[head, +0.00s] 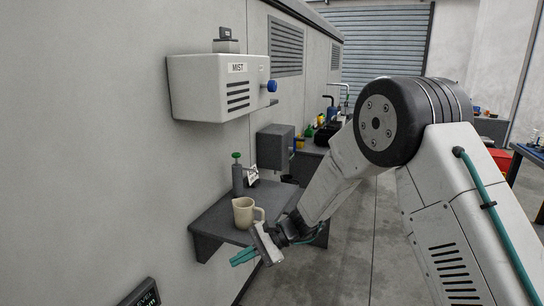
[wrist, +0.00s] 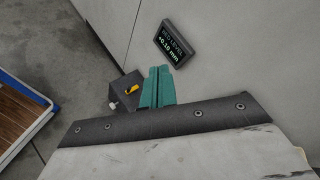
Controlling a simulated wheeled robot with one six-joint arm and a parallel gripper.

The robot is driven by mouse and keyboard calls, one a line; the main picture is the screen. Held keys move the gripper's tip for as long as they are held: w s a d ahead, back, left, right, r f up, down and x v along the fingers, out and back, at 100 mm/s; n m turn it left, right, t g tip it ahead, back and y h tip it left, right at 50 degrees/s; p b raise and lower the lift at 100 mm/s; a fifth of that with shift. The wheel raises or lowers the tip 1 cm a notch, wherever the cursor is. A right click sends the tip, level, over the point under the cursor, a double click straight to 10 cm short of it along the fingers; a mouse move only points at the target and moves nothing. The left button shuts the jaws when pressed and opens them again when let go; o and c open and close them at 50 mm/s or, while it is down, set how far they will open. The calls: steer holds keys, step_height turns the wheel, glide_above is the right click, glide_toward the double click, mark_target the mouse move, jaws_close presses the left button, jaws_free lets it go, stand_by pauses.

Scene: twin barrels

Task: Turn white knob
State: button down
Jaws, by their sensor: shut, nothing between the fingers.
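A small white knob (wrist: 113,105) shows in the wrist view, on the left side of a dark grey box (wrist: 122,88) low by the wall. I cannot make out the white knob in the head view. My gripper (head: 240,258) has teal fingers and is in front of the wall shelf, below the beige mug. In the wrist view the gripper (wrist: 158,72) has its fingers together and empty. The fingers appear beside the box in the picture; I cannot tell how far away it is.
A wall shelf (head: 212,224) holds a beige mug (head: 243,213) and a green-topped bottle (head: 238,176). A white MIST box (head: 205,85) with a blue knob (head: 271,86) is above. A display (wrist: 174,42) is on the wall. A blue-edged tray or table (wrist: 22,115) is at left.

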steer(key=w+a+f+m+t+y, duration=0.15)
steer(key=a+f+m, duration=0.3)
steer(key=f, duration=1.15)
steer(key=a+f+m+t+y, duration=0.1)
steer(key=a+f+m+t, duration=0.3)
steer(key=f, duration=1.2)
steer(key=s+d+f+m+t+h, duration=0.15)
steer(key=s+f, duration=0.35)
steer(key=f, duration=0.6)
steer(key=s+d+f+m+h, duration=0.1)
steer(key=s+d+f+m, duration=0.25)
steer(key=f, duration=0.65)
steer(key=s+d+f+m+t+h, duration=0.1)
steer(key=s+d+f+m, duration=0.1)
steer(key=s+f, duration=0.65)
steer(key=w+a+f, duration=0.2)
steer(key=w+a, duration=0.3)
steer(key=a, duration=0.1)
steer(key=shift+w+a, duration=0.25)
steer(key=shift+a, duration=0.1)
steer(key=shift+f, duration=0.1)
steer(key=shift+s+f, duration=0.1)
steer(key=shift+f, duration=0.05)
steer(key=shift+s+a, duration=0.25)
steer(key=shift+s, duration=0.15)
